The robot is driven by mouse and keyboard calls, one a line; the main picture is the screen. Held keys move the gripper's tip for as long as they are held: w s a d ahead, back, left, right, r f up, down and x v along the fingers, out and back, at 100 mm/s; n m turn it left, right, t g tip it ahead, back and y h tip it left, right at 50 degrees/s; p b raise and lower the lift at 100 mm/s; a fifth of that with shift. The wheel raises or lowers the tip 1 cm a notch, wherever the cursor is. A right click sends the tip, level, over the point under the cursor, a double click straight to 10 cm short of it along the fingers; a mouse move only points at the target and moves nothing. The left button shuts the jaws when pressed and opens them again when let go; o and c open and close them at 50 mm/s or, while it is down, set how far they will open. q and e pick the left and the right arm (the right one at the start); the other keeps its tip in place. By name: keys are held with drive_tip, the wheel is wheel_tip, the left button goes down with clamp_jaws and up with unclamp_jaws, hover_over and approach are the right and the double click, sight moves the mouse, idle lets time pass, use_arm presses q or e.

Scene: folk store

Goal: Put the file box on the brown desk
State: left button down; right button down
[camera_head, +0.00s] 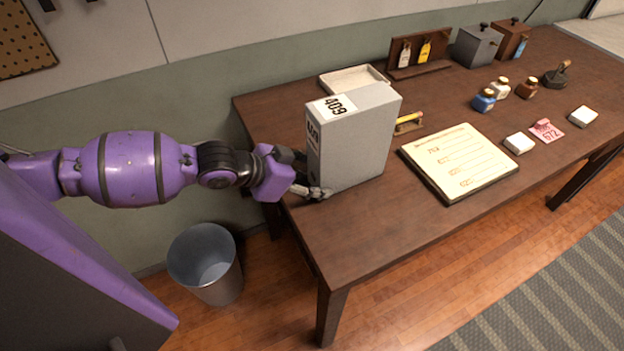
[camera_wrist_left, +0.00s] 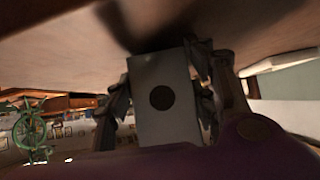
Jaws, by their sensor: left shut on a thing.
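The grey file box (camera_head: 355,138) with a white 409 label stands upright at the left end of the brown desk (camera_head: 420,225). Its base looks to be on or very close to the desktop; I cannot tell which. My left gripper (camera_head: 318,192) is low at the box's left side and shut on it. In the left wrist view the box (camera_wrist_left: 163,122) shows a pale face with a dark round hole, between the two fingers (camera_wrist_left: 165,95). My right gripper is not in view.
A white tray (camera_head: 352,79) and a small yellow-topped brush (camera_head: 408,121) are close behind the box. A paper board (camera_head: 459,162) lies to its right. Ink bottles, pads and a tag rack stand farther right and back. A metal bin (camera_head: 206,262) is on the floor, left of the desk.

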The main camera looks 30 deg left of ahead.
use_arm(q)
drive_tip(key=shift+s+f, duration=0.25)
drive_tip(key=shift+f, duration=0.3)
drive_tip(key=shift+s+f, duration=0.25)
drive_tip(key=shift+f, duration=0.25)
drive_tip(key=c, duration=1.1)
unclamp_jaws()
drive_tip(key=shift+o, duration=1.4)
drive_tip(key=shift+w+f, duration=0.1)
drive_tip(key=shift+w, duration=0.1)
drive_tip(key=shift+o, duration=0.6)
drive_tip(key=shift+w+d+f+g, duration=0.1)
drive_tip(key=shift+w+d+g, duration=0.05)
drive_tip(key=shift+w+g, duration=0.15)
drive_tip(key=shift+s, duration=0.1)
drive_tip(key=shift+s+a, duration=0.1)
drive_tip(key=shift+a, duration=0.1)
drive_tip(key=shift+s+a, duration=0.2)
drive_tip(key=shift+a, duration=0.05)
drive_tip(key=d+r+v, duration=0.1)
drive_tip(key=v, duration=1)
drive_tip(key=shift+w+a+r, duration=0.2)
drive_tip(key=shift+r, duration=0.2)
